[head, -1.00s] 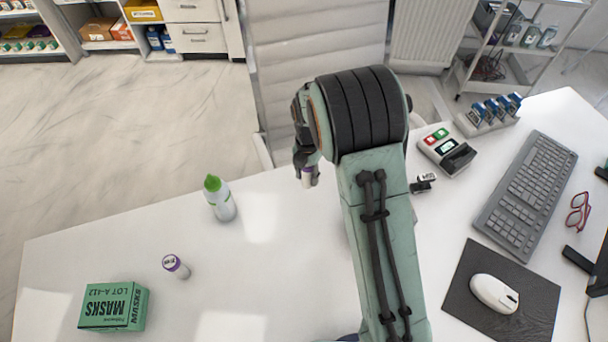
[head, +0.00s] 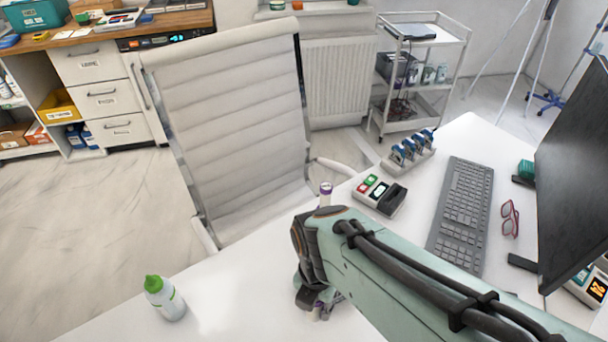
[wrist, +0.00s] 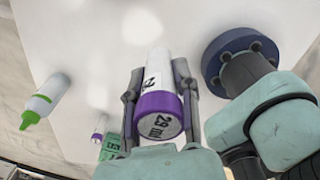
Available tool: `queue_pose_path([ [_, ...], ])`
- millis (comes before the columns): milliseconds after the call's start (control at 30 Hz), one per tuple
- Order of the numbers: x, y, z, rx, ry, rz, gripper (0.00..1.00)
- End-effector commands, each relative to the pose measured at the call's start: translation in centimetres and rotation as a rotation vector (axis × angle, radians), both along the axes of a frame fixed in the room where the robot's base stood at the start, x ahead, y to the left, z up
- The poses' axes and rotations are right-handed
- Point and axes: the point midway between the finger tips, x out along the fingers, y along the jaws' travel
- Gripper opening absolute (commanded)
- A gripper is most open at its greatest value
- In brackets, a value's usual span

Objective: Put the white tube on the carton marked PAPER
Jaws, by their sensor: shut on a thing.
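In the wrist view my gripper (wrist: 160,100) is shut on a white tube (wrist: 157,68) with a purple cap marked 29 ml. In the head view my gripper (head: 316,306) is low at the picture's bottom, over the white desk, with the tube mostly hidden by the fingers. A similar purple-topped tube (head: 326,193) stands near the desk's far edge, apart from my gripper. Another small purple-capped tube (wrist: 98,132) shows in the wrist view. No carton marked PAPER can be made out in either view.
A green-capped bottle (head: 165,298) stands left of my gripper. A green box (wrist: 111,148) shows partly in the wrist view. A card terminal (head: 380,194), stamp rack (head: 408,150), keyboard (head: 462,205) and monitor (head: 575,170) are to the right. A white chair (head: 235,115) stands beyond the desk.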

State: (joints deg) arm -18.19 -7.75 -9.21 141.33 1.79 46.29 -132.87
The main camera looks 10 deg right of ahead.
Motion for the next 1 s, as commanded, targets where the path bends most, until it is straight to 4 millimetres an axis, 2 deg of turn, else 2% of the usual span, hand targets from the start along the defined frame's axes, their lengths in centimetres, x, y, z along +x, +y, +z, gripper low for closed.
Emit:
queue_pose_path([
  [33, -0.8, -1.0, 1.2, 0.003, -0.010, -0.053, 0.00],
  [200, -3.0, -4.1, 4.5, 0.001, -0.006, -0.224, 0.00],
  [367, -2.6, -5.3, 5.6, -0.001, 0.002, -0.292, 0.00],
  [467, -1.0, -5.7, 4.8, -0.001, 0.008, -0.300, 0.00],
  [733, 6.3, -6.8, 1.3, -0.003, 0.008, -0.297, 0.00],
  [900, 8.9, -7.1, -2.1, -0.002, 0.006, -0.297, 0.00],
  [1000, 9.9, -7.2, -3.2, -0.002, 0.003, -0.296, 0.00],
])
